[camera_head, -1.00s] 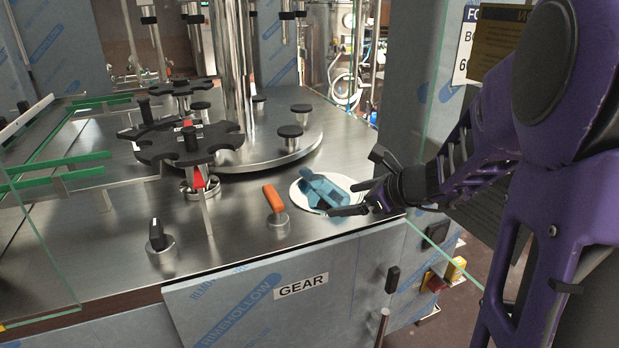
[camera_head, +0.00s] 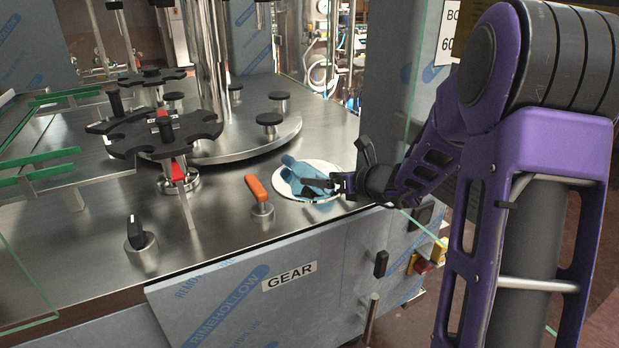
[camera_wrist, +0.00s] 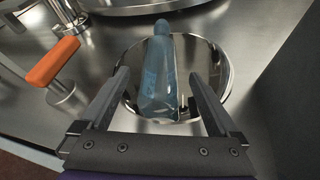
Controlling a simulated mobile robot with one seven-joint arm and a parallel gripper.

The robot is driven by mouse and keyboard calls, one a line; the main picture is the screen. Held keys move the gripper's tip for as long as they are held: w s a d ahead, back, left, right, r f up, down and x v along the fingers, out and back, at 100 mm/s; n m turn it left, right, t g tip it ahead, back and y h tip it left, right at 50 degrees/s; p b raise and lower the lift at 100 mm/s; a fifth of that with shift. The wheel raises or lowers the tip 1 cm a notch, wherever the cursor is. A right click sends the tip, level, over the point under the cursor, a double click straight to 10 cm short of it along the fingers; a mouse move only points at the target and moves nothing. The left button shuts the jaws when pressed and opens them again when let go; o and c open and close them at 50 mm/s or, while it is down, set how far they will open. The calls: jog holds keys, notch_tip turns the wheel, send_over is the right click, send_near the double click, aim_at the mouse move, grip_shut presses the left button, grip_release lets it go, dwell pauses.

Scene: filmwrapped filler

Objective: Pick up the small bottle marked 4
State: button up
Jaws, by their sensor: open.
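A small translucent blue bottle (camera_wrist: 158,82) lies on a shiny round plate (camera_wrist: 130,98) in the wrist view, its neck pointing away from me. No number can be read on it. My gripper (camera_wrist: 158,75) is open, with one finger on each side of the bottle; I cannot tell whether either touches it. In the head view, blue shapes (camera_head: 297,171) lie on the pale round plate (camera_head: 318,199) near the machine table's right corner. My gripper (camera_head: 330,183) reaches over them from the right and partly covers them.
An orange-handled lever (camera_head: 257,188) stands just left of the plate; it also shows in the wrist view (camera_wrist: 53,62). A black knob (camera_head: 135,232) stands farther left. Black star wheels (camera_head: 165,137) and a round platform with black-topped posts (camera_head: 270,119) lie behind.

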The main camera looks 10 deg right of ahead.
aim_at(305, 173)
jog(key=x, duration=0.4)
jog(key=shift+s, duration=0.1)
jog(key=c, duration=1.4)
